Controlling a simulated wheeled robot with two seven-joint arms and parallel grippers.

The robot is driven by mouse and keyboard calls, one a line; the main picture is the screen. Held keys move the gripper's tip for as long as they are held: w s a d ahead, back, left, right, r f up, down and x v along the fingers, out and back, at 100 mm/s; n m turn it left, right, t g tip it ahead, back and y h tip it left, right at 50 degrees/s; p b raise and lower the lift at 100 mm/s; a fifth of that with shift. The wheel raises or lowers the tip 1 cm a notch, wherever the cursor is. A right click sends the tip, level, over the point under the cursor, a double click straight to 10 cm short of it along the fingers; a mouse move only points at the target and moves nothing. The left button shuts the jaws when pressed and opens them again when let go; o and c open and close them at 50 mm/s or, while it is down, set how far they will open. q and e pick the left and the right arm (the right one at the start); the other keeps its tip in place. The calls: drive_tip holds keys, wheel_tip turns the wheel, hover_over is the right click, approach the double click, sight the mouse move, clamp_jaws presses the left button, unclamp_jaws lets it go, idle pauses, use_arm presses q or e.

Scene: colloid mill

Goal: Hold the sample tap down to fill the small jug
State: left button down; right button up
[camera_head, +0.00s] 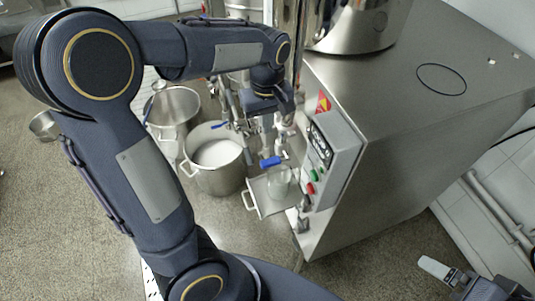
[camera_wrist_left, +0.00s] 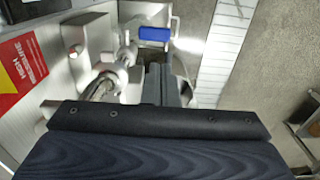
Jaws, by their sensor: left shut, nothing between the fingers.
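The sample tap has a blue lever (camera_head: 270,161) on the front of the steel mill. The blue lever (camera_wrist_left: 155,33) also shows in the left wrist view, just beyond the fingertips. A small clear jug (camera_head: 280,182) stands on a steel shelf (camera_head: 257,201) below the tap; I cannot tell its fill. My right gripper (camera_head: 440,270) shows partly at the lower right, apart from the mill.
A control panel (camera_head: 325,160) with buttons sits right of the tap. A pot of white liquid (camera_head: 216,179) and a second steel pot (camera_head: 173,104) stand on the left. Another blue handle (camera_head: 220,125) is above the pots. The floor at the lower right is mostly clear.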

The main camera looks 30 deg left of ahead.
sight(261, 164)
use_arm(q)
wheel_tip(261, 164, down, 13)
drive_tip(key=shift+b, duration=0.4)
drive_tip(key=shift+s, duration=0.1)
drive_tip(key=f+t+h+b, duration=0.1)
drive_tip(key=b, duration=0.2)
drive_tip(key=f+t+h+b, duration=0.1)
drive_tip(key=b, duration=0.3)
drive_tip(key=s+a+f+t+h+b, duration=0.1)
drive_tip(key=f+t+b, duration=0.1)
drive_tip(key=b, duration=0.2)
drive_tip(key=shift+s+a+f, duration=0.1)
drive_tip(key=shift+r, duration=0.2)
drive_tip(key=shift+r+h, duration=0.1)
drive_tip(key=shift+h, duration=0.2)
idle(4.8)
